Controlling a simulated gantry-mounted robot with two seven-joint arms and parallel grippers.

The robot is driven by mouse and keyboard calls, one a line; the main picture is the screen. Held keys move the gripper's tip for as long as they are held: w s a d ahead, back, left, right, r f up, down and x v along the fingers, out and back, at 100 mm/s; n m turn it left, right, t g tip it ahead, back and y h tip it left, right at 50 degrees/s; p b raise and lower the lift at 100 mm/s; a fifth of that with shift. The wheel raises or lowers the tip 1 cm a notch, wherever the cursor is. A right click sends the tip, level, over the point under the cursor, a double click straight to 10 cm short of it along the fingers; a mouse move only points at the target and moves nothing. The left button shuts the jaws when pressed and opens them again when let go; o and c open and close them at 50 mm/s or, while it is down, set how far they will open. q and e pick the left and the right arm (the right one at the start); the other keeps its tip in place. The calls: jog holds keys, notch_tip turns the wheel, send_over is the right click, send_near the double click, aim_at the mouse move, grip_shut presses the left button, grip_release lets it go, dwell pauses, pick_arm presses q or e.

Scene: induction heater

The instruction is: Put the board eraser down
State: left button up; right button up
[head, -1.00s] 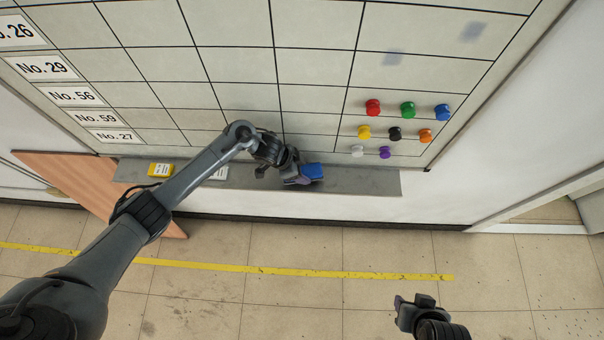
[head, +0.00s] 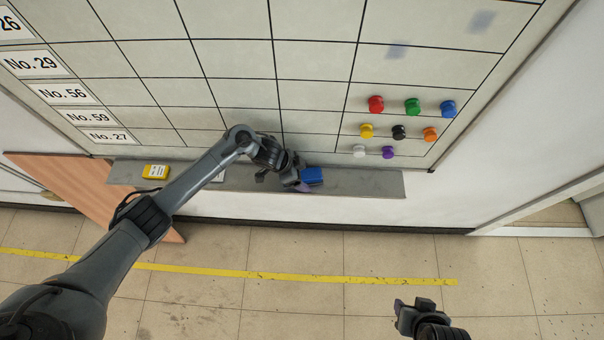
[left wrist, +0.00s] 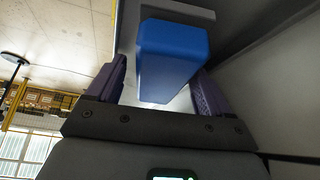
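The blue board eraser (head: 312,175) is at the grey tray (head: 360,182) under the whiteboard, right of the middle of the head view. My left gripper (head: 298,184) is beside it, at its left. In the left wrist view, the eraser (left wrist: 172,55) shows between the two purple fingers of my left gripper (left wrist: 160,85). The fingers are spread, with a visible gap between the left finger and the eraser. The eraser's contact with the tray is not clear. My right gripper (head: 415,305) is low at the right, away from the tray; its finger opening is unclear.
A yellow box (head: 155,172) lies on the tray's left part. Several coloured magnets, including a red one (head: 376,104), sit on the whiteboard (head: 235,65) above the tray's right. A wooden board (head: 60,172) stands at left. The tray's right end is clear.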

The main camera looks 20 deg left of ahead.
pick_arm(q)
jog(key=shift+f+b, duration=0.1)
jog(key=shift+b, duration=0.3)
jog(key=v, duration=1)
jog(key=shift+w+d+r+p, duration=0.1)
jog(key=shift+w+r+p, duration=0.15)
jog(key=shift+r+p, duration=0.25)
jog(key=s+d+n+t, duration=0.2)
jog(key=s+d+t, duration=0.25)
jog(key=d, duration=0.35)
jog(key=s+a+n+g+y, duration=0.2)
jog(key=s+a+n, duration=0.2)
jog(key=s, duration=0.6)
jog(key=s+a+n+g+y, duration=0.2)
jog(key=s+a, duration=0.4)
jog(key=s, duration=0.5)
jog(key=shift+r+n+y, duration=0.25)
jog(key=shift+n+y, duration=0.25)
jog(key=shift+n, duration=0.5)
jog(key=shift+w+a, duration=0.1)
